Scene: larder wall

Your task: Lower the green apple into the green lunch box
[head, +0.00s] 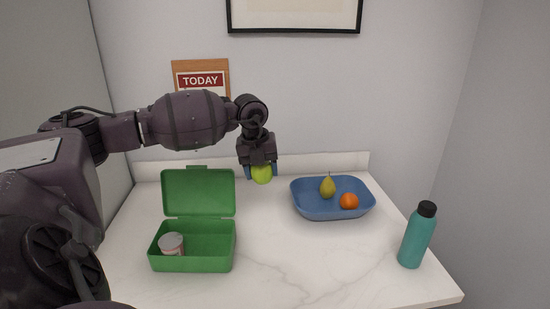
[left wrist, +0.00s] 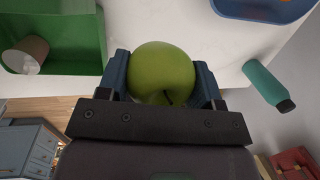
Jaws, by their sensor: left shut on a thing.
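The green apple (head: 261,175) is between the fingers of my left gripper (head: 261,172), which is shut on it and holds it above the counter. The apple also fills the middle of the left wrist view (left wrist: 162,73), between the two blue fingers. The green lunch box (head: 194,265) stands on the counter with its lid raised at the back, to the left of the gripper. A small white and pinkish cup (head: 171,244) sits in the left part of the box; the right part looks empty. My right gripper is not in view.
A blue tray (head: 334,212) with a pear (head: 328,187) and an orange (head: 349,201) stands to the right. A teal bottle (head: 414,242) with a black cap stands near the counter's right edge. The counter (head: 290,255) between box and bottle is clear.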

